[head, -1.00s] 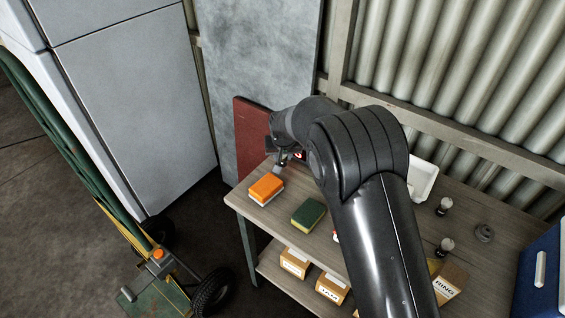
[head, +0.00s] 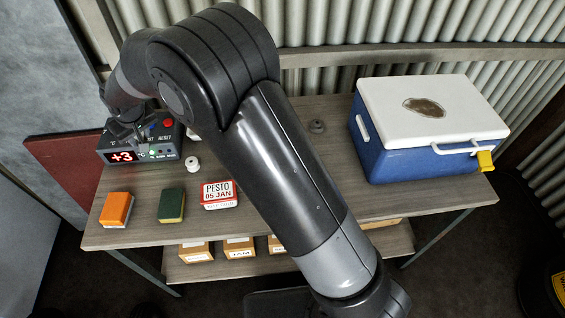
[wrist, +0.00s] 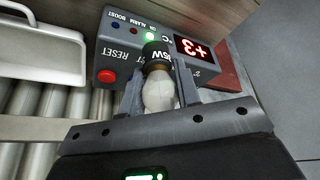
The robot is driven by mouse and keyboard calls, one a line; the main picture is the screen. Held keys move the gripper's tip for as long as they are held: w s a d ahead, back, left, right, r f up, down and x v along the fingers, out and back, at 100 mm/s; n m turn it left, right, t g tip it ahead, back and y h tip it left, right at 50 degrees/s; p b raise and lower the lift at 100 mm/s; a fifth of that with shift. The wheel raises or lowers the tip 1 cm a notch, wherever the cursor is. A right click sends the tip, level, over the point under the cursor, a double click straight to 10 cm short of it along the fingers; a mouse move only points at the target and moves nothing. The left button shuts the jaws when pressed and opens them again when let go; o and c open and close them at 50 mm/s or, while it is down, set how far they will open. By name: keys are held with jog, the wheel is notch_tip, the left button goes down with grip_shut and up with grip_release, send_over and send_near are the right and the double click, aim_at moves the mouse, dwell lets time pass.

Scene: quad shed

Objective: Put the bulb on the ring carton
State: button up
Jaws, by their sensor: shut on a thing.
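My gripper (wrist: 160,92) is shut on a bulb with a pale globe (wrist: 159,93) and a dark base marked "5W" in the wrist view. The globe points back toward my palm and the base points at a grey control box (wrist: 120,50). In the head view my gripper (head: 130,138) is just in front of that box at the table's left end; the bulb is too small to make out there. I cannot identify the ring carton now. Part of a carton (head: 382,223) shows on the lower shelf right of my arm, its label unreadable.
Several cartons (head: 238,248) stand on the lower shelf. My arm hides the table's middle.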

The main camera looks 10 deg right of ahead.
notch_tip(320, 180, up, 16)
jog(key=w+d+n+g+y, duration=0.1)
jog(key=d+n, duration=0.3)
jog(key=d, duration=2.7)
jog(key=s+d+n+g, duration=0.3)
jog(key=s+d+n, duration=0.5)
jog(key=s+d, duration=1.45)
jog(key=shift+y, duration=0.4)
jog(key=w+a+f, duration=0.2)
jog(key=f, duration=0.2)
jog(key=w+a+f, duration=0.2)
jog(key=a+f, duration=0.1)
jog(key=f, duration=0.1)
jog(key=w+a+f, duration=0.3)
jog(key=f, duration=0.1)
jog(key=shift+a, duration=0.1)
jog(key=shift+w+a+f, duration=0.15)
jog(key=shift+w+a, duration=0.05)
jog(key=shift+a, duration=0.05)
jog(key=shift+f, duration=2.05)
